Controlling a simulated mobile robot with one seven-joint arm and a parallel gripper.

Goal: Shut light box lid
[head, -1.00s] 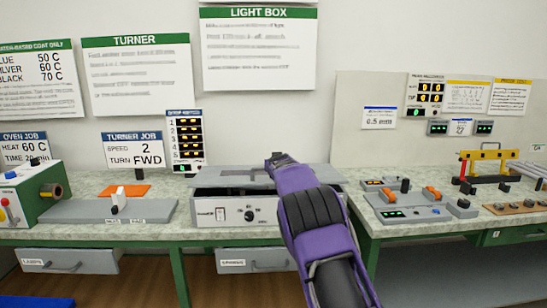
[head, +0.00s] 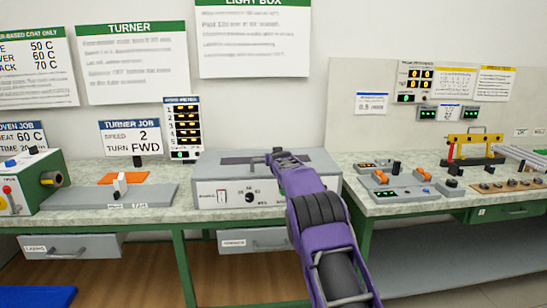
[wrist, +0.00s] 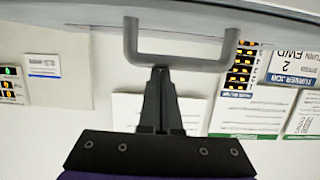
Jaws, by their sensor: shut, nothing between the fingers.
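The light box (head: 215,196) is a grey box with a switch and a dial on its front, on the bench in the head view. Its grey lid (head: 225,168) lies flat on top, and no gap shows along the visible front edge. My arm covers the right part of that edge. My gripper (head: 276,154) is over the lid, shut and empty. In the wrist view, the fingertips (wrist: 160,72) are at the bar of the lid's U-shaped handle (wrist: 180,62), below the lid panel (wrist: 90,14). I cannot tell whether they touch the bar.
A turner plate (head: 85,197) and a green machine (head: 30,185) stand to the left. The right bench holds a grey control fixture (head: 390,195) and a yellow-framed rack (head: 474,140). Signs cover the wall behind. Bare bench top shows just left of the box.

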